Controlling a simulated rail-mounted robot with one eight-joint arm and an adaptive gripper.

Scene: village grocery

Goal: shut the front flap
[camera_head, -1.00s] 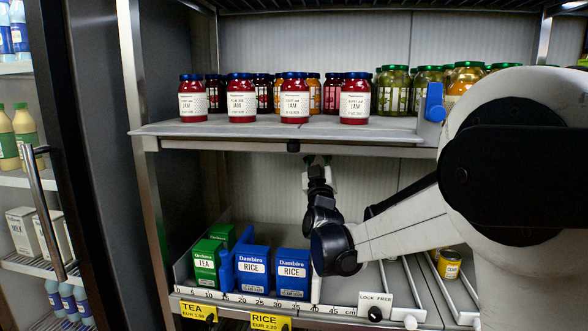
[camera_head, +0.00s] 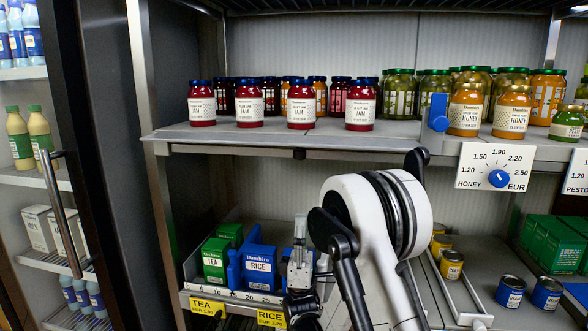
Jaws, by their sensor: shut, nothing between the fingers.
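The white strip with a centimetre scale (camera_head: 235,296) runs along the front of the lower shelf bin, below the tea and rice boxes. It looks like the front flap, but I cannot tell for sure how far it is open. My gripper (camera_head: 299,246) is in front of the bin, to the right of the front blue rice box (camera_head: 258,266). It is shut and empty, with its fingers pointing up in the picture. I cannot tell whether it touches the strip. My arm hides the strip's right part and the LOCK FREE plate.
Green tea boxes (camera_head: 215,260) stand at the bin's left. Yellow price tags (camera_head: 207,307) hang below. Jam jars (camera_head: 302,104) line the upper shelf (camera_head: 270,136), above my arm. Small cans (camera_head: 451,264) and a honey dial plate (camera_head: 495,167) are at the right.

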